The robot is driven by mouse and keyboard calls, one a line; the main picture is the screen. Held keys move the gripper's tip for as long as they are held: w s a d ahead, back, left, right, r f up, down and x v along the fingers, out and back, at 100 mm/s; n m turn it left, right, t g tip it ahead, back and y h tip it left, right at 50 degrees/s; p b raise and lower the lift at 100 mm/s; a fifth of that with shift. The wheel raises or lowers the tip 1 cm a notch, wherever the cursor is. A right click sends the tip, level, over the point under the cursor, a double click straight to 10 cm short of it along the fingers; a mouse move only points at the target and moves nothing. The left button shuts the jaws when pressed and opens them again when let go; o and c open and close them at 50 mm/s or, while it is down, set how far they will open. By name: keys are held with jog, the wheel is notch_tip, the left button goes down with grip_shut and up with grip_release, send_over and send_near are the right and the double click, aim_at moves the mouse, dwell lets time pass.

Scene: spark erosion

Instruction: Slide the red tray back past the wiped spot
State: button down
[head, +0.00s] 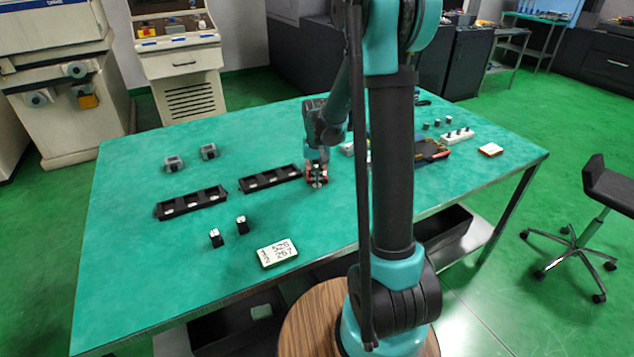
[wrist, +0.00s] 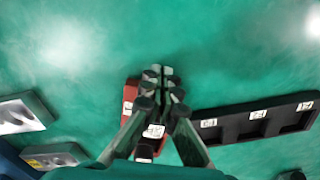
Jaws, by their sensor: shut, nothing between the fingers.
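The red tray (head: 310,178) is a small red piece on the green table, at the right end of a black tray. My gripper (head: 317,172) reaches down over it and hides most of it. In the wrist view, red parts of the tray (wrist: 130,95) show to the left of and below the closed fingers, with a white label near its lower part. My gripper (wrist: 163,80) is shut, its fingertips together over or beside the tray; I cannot tell whether they touch it. No wiped spot can be told for sure; the wrist view shows pale patches that may be glare.
Two black three-slot trays (head: 165,209) (head: 243,185) lie left of my gripper. Two black pieces (head: 216,239), a white label plate (head: 277,253) and grey blocks (head: 174,164) stand around them. A dark device (head: 432,152) lies at right. Bare table is behind the red tray.

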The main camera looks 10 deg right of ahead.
jog(key=shift+w, duration=0.1)
jog(key=w, duration=0.6)
jog(key=w+d, duration=0.1)
jog(key=w, duration=0.2)
jog(key=shift+s, duration=0.15)
